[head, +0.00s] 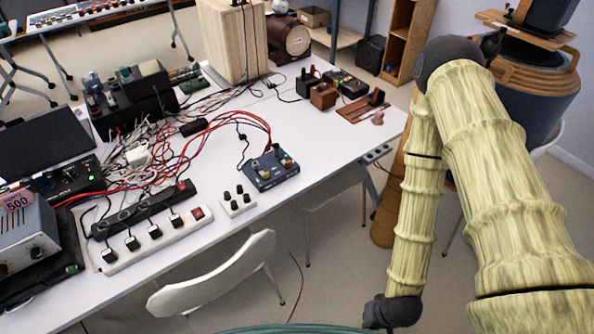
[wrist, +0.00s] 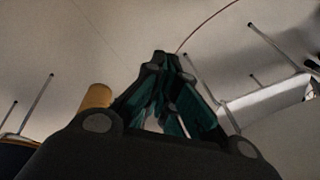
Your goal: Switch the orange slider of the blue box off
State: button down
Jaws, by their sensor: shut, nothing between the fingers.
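The blue box (head: 270,168) lies on the white table, near its front edge, in the head view. Small coloured parts sit on its top, and red and blue cables run to its back. I cannot tell which part is the orange slider, or its position. My gripper (wrist: 165,62) shows in the wrist view, its dark and teal fingers drawn together at the tips with nothing between them. It is apart from the box, and the wrist view shows floor and chair legs. In the head view my arm hangs right of the table and the gripper is out of frame.
A small white block with black knobs (head: 237,201) lies left of the blue box. A power strip (head: 160,240) with plugs runs along the table's front. A white chair (head: 215,275) stands before the table. Tabletop right of the box (head: 335,135) is clear.

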aim_at(288, 164)
jog(key=w+a+r+m+t+y+b, duration=0.1)
jog(key=w+a+m+t+y+b, duration=0.3)
jog(key=w, duration=0.8)
jog(key=w+a+m+t+y+b, duration=0.1)
jog(key=w+a+t+b, duration=0.4)
jog(key=w, duration=0.7)
jog(key=w+a+r+m+t+y+b, duration=0.2)
jog(key=w+r+m+t+y+b, duration=0.2)
jog(key=w+r, duration=0.7)
jog(key=shift+w+a+r+b, duration=0.15)
jog(key=shift+r+b, duration=0.35)
jog(key=shift+b, duration=0.6)
jog(key=p+x, duration=0.1)
jog(key=x, duration=1.3)
jog(key=shift+a+p, duration=0.1)
jog(key=shift+p, duration=0.25)
